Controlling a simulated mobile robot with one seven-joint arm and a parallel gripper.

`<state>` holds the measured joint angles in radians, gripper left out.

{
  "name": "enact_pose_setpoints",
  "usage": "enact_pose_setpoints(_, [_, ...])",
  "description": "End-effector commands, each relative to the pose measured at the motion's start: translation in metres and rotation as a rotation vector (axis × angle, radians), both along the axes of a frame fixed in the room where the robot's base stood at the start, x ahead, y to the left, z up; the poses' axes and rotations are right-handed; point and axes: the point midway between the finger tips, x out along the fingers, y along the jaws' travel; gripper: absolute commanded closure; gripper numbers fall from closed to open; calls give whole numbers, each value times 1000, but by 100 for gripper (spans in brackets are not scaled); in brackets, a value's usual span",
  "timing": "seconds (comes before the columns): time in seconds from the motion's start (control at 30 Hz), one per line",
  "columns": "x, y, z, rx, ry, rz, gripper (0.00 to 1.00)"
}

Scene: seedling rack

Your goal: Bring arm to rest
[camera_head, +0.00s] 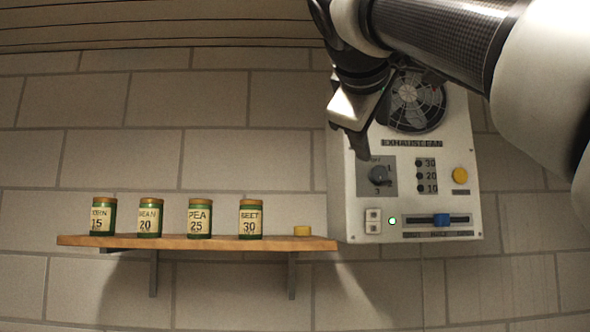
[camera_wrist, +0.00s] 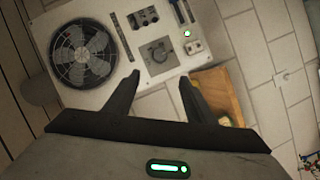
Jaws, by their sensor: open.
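My gripper (camera_head: 352,128) hangs in front of the upper left part of the exhaust fan panel in the head view. In the wrist view my gripper (camera_wrist: 158,78) shows two dark fingers spread apart with nothing between them. The exhaust fan panel (camera_head: 408,228) is a pale box on the wall with a round fan grille (camera_head: 415,104), a dark knob (camera_head: 379,175), a yellow button (camera_head: 460,175), a blue slider (camera_head: 441,220) and a lit green lamp (camera_head: 392,221). The panel also shows in the wrist view (camera_wrist: 108,97). My arm covers its top left corner.
A wooden shelf (camera_head: 200,243) left of the panel holds several green seed tins, such as the beet tin (camera_head: 250,220), and a small yellow piece (camera_head: 302,231). The shelf's end also shows in the wrist view (camera_wrist: 222,92). The block wall (camera_head: 220,150) above the shelf is bare.

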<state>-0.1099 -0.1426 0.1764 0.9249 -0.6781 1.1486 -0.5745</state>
Motion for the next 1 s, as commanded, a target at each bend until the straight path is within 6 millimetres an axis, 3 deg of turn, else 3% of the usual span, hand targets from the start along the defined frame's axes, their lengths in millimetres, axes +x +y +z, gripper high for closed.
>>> enact_pose_setpoints(0.5, [0, 0, -1, 1, 2, 0, 50])
enact_pose_setpoints(0.63, [1, 2, -23, 29, 36, 4, 50])
enact_pose_setpoints(0.77, [-3, 5, -90, 124, 132, 7, 50])
enact_pose_setpoints(1.0, [-42, 1, -269, 431, 349, -60, 50])
